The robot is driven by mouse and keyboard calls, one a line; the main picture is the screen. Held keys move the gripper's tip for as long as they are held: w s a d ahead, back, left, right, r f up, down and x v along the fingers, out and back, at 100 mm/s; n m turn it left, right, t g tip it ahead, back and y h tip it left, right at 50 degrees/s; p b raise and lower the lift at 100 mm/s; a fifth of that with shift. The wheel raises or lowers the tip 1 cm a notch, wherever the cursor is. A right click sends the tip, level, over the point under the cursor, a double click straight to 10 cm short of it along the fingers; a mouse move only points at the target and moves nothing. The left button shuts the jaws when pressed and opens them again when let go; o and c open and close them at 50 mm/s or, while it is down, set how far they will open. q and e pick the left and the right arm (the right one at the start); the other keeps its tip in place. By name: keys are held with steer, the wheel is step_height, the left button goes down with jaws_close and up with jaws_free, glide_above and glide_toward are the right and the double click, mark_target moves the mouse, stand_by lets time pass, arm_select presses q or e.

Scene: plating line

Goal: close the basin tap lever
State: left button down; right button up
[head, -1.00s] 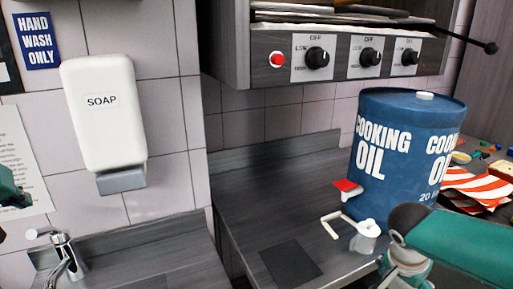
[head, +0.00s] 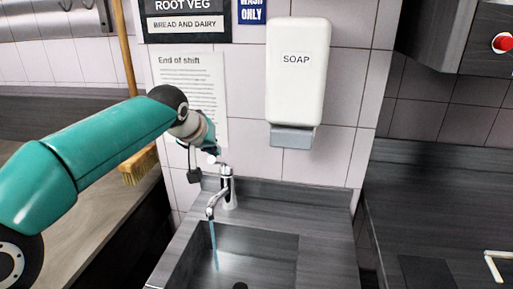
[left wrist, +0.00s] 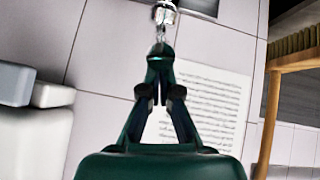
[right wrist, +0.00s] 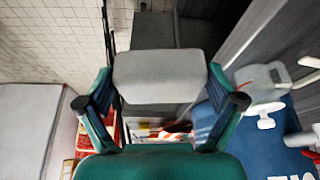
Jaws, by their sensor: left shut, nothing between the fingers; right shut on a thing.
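The chrome basin tap (head: 227,190) stands at the back of the basin (head: 270,240) in the head view, and a thin blue stream of water (head: 214,245) runs from its spout. Its small lever on top is hard to make out. My left gripper (head: 212,158) is just above and to the left of the tap head. In the left wrist view my left fingers (left wrist: 159,52) are shut and empty, with the tap's chrome (left wrist: 163,13) just beyond their tips. Whether they touch it I cannot tell. My right gripper (right wrist: 160,78) is shut on a pale grey block, seen in the right wrist view.
The soap dispenser (head: 297,75) hangs on the tiled wall above and right of the tap. An end-of-shift notice (head: 190,100) and a broom (head: 137,165) are behind my left arm. The blue oil drum (right wrist: 255,145) shows in the right wrist view.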

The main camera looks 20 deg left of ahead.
arm_select(q)
steer(key=shift+s+d+f+t+y+b, duration=0.15)
steer(key=shift+s+f+t+b, duration=0.55)
steer(key=shift+b, duration=2.4)
steer(key=shift+s+d+f+t+y+b, duration=0.2)
steer(key=shift+s+f+t+b, duration=0.5)
steer(key=shift+b, duration=2.35)
steer(key=shift+s+d+f+t+y+b, duration=0.15)
steer(key=shift+s+f+t+b, duration=0.5)
steer(key=shift+b, duration=2.45)
steer(key=shift+w+f+t+b, duration=0.15)
steer(key=shift+t+b, duration=0.15)
steer(key=shift+t, duration=0.05)
